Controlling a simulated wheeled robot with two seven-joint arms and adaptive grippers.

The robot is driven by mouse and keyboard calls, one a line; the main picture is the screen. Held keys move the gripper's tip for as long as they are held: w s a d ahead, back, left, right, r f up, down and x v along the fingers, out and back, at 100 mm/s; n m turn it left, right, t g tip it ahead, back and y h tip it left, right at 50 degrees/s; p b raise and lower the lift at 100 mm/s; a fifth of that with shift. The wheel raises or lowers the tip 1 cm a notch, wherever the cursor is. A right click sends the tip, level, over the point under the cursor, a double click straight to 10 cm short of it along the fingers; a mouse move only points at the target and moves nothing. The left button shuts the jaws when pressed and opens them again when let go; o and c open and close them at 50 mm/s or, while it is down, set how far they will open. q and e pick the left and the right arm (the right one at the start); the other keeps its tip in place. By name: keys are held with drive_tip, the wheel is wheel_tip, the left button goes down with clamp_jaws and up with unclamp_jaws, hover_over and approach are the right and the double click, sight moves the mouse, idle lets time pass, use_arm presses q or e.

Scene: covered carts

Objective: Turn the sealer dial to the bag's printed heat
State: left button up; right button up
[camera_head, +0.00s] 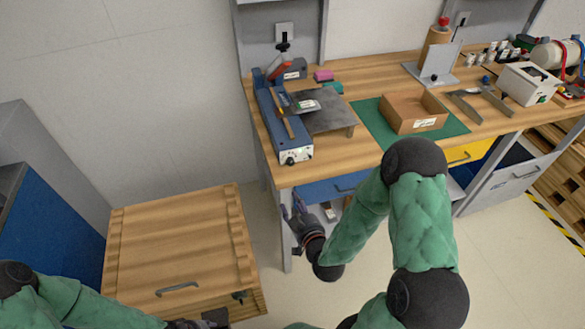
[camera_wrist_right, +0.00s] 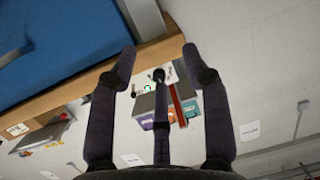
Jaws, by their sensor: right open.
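The blue sealer (camera_head: 270,112) stands at the left end of the wooden bench. Its white front panel (camera_head: 299,154) faces the front edge, with a small dark dial (camera_head: 290,161) on it; its setting is too small to read. A small dark packet with a pale label (camera_head: 307,104) lies on the grey plate beside the sealer; I cannot read its print. My right gripper (camera_head: 296,213) is open and empty, below and in front of the bench edge, apart from the dial. Its spread fingers (camera_wrist_right: 160,55) show in the right wrist view. My left gripper (camera_head: 197,323) is mostly cut off at the bottom.
A cardboard box (camera_head: 411,112) sits on a green mat (camera_head: 373,125). A wooden crate (camera_head: 180,250) stands on the floor left of the bench. A blue drawer (camera_head: 325,190) hangs under the bench, close to my right gripper. Instruments crowd the bench's right end.

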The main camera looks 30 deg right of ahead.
sight(291, 164)
wheel_tip(291, 164, up, 6)
drive_tip(key=s+d+f+t+h, duration=0.1)
drive_tip(key=d+t+h, duration=0.1)
drive_tip(key=x, duration=0.3)
drive_tip(key=b+x, duration=0.1)
drive_tip(key=x, duration=0.6)
drive_tip(key=shift+w+d+r, duration=0.25)
drive_tip(key=shift+r, duration=0.05)
drive_tip(key=shift+b, duration=0.3)
clamp_jaws()
